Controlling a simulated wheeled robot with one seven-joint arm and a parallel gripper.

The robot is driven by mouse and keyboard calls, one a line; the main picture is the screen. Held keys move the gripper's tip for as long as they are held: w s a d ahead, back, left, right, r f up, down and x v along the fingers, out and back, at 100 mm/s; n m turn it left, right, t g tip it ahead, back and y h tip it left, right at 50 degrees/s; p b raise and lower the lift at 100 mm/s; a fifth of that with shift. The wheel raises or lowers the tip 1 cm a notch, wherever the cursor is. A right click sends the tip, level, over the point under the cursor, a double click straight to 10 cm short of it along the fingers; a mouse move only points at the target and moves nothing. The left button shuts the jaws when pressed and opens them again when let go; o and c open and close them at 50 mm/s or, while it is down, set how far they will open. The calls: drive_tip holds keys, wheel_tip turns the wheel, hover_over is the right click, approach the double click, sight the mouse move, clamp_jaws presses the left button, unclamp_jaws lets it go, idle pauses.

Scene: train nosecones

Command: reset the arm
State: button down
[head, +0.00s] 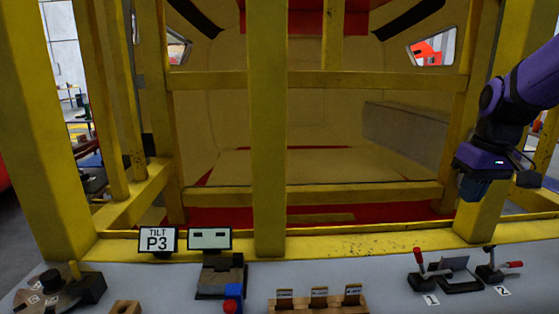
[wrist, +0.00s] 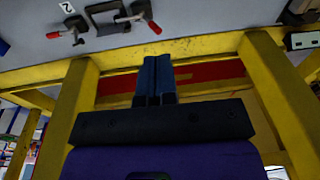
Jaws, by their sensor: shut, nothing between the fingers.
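My arm comes in from the right side of the head view in purple and black. My gripper (head: 474,188) hangs at its end in front of the right yellow post (head: 483,215), above and behind the grey worktop. The wrist view shows its two blue fingers (wrist: 154,62) side by side and touching, with nothing between them. The black gripper body (wrist: 165,122) fills the lower middle of that view. In the head view the fingers are partly in shadow.
Yellow beams (head: 268,130) frame a large nosecone shell (head: 215,110).

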drive_tip(key=s+a+r+t, duration=0.2)
drive_tip(key=s+a, duration=0.1)
drive_tip(key=s, duration=0.5)
drive_tip(key=s+a+r+m+t, duration=0.1)
drive_tip(key=s+a, duration=0.3)
drive_tip(key=s, duration=0.5)
drive_tip(key=shift+s+a+r+t+h, duration=0.3)
drive_tip(key=shift+r+t+h, duration=0.1)
drive_tip(key=shift+r+t, duration=0.3)
